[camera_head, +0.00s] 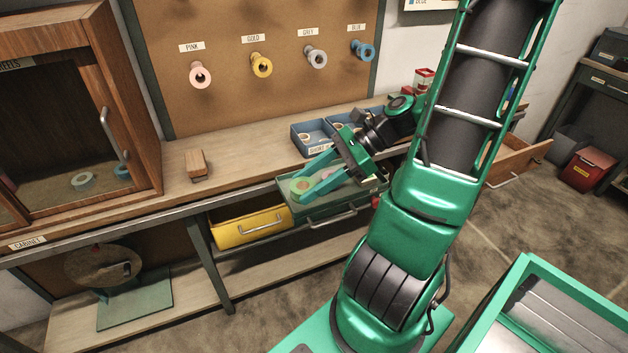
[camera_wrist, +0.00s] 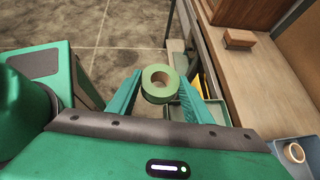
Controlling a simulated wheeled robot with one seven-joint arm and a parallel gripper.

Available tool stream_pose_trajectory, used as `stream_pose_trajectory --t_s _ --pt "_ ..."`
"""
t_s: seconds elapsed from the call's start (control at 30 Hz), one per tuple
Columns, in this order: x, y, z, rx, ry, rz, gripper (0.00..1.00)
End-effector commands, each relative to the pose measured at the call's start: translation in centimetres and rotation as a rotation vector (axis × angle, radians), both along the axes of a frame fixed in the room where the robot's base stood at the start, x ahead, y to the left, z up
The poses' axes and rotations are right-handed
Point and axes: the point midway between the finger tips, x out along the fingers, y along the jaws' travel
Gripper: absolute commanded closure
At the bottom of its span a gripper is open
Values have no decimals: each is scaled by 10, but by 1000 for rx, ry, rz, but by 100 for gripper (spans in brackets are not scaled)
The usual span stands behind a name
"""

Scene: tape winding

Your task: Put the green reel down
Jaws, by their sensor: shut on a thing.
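My gripper (camera_head: 312,183) is shut on the green reel (camera_head: 301,185), over the open green drawer under the bench. The wrist view shows the reel (camera_wrist: 157,96), a pale green ring with a tan core, between my two green fingers (camera_wrist: 158,88), its hole facing up. I cannot tell the reel's height above the drawer. The wrist view shows a bit of the drawer (camera_wrist: 186,111) under the reel.
A yellow drawer (camera_head: 250,227) stands open to the left. Blue trays (camera_head: 311,139) with reels sit on the bench behind. A wooden block (camera_head: 196,163) lies on the bench.

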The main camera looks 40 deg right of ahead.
Motion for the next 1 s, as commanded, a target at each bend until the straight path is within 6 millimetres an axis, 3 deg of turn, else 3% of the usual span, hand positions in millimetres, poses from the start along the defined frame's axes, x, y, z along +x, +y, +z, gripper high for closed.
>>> stream_pose_trajectory --t_s 0.2,0.7,1.0 --pt "20 -5 -14 5 -1 20 79" --pt "85 -50 -63 3 -3 29 79" --pt "94 -57 -77 5 0 28 79"
